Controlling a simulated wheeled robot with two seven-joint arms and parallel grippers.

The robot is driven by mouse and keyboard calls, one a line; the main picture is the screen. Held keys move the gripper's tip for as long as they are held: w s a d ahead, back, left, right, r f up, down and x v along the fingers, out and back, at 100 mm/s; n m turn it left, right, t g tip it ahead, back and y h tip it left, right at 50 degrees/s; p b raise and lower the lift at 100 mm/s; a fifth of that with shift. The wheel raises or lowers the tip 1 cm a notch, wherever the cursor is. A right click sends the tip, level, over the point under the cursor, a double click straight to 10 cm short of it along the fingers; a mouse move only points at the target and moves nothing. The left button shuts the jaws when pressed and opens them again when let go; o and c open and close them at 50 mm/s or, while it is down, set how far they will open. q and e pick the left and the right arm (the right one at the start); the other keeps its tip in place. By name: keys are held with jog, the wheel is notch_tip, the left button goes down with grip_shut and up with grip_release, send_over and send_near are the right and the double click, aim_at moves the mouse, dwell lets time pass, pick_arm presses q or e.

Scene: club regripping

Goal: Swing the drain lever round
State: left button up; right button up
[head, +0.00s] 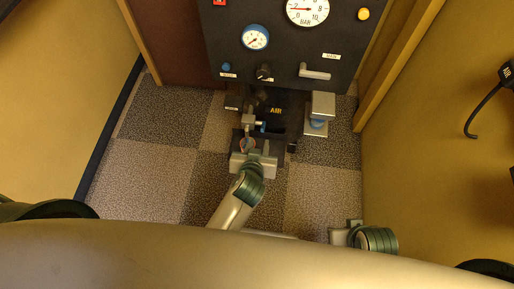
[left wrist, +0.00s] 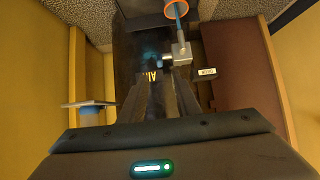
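A small metal valve (head: 250,119) sits below the black panel, beside a small white label that I cannot read. It also shows in the left wrist view (left wrist: 180,53). A thin blue lever (left wrist: 177,22) runs from it to an orange ring (left wrist: 176,8); I take this as the drain lever. My left gripper (head: 253,157) is low in front of the panel, close to the ring. In the left wrist view its dark fingers (left wrist: 160,88) look apart with nothing between them, and the lever is beyond them. My right gripper (head: 341,235) is at the lower right, its fingers unclear.
The black panel (head: 285,45) carries gauges, a dark knob (head: 264,72) and a pale handle (head: 315,73). A black tank marked AIR (head: 276,110) stands below it. A grey box with a blue part (head: 318,110) is right of the tank. Tiled floor (head: 150,165) is clear at left.

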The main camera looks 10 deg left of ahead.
pick_arm(q)
jog(key=v, duration=0.3)
jog(key=shift+s+r, duration=0.1)
jog(key=shift+s, duration=0.1)
jog(key=shift+c, duration=0.6)
